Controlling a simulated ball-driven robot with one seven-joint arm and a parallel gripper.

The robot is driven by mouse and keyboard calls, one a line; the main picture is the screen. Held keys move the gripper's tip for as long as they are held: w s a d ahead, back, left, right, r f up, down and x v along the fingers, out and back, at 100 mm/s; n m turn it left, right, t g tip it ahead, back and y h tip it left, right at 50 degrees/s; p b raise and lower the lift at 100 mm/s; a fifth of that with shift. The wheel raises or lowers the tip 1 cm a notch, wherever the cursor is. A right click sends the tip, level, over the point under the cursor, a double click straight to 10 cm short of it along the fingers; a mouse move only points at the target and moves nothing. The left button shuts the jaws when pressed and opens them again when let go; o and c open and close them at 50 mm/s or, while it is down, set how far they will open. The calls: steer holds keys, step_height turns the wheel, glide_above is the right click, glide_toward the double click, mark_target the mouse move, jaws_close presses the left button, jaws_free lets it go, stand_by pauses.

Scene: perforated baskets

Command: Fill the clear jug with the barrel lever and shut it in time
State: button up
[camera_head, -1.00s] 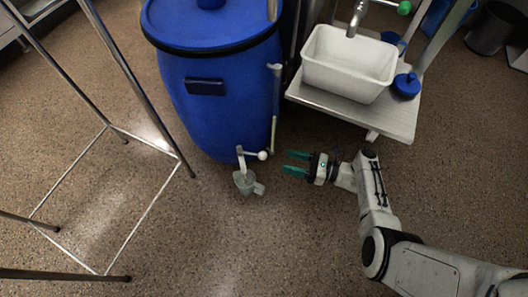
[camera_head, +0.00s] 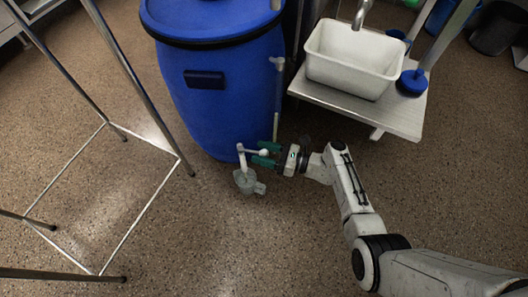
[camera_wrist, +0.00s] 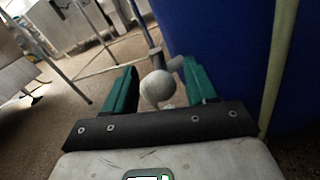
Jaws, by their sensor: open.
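The blue barrel (camera_head: 222,100) stands upright at the upper middle of the head view, and its side fills the right of the wrist view (camera_wrist: 225,45). A lever with a white ball knob (camera_head: 265,153) sticks out from the tap at its foot. The clear jug (camera_head: 247,183) stands on the floor under the tap spout (camera_head: 241,158). My gripper (camera_head: 265,155) is open at the lever. In the wrist view the ball knob (camera_wrist: 158,87) lies between the two green fingers, with gaps at its sides. The jug's fill level is too small to tell.
A metal table (camera_head: 398,112) with a white basin (camera_head: 350,60) and a blue-lidded pot (camera_head: 412,82) stands to the right. A metal frame stand (camera_head: 152,100) is on the left. A thin upright tube (camera_head: 277,95) runs beside the barrel.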

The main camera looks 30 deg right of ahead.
jaws_close()
stand_by(0.3)
steer(key=shift+d, duration=0.15)
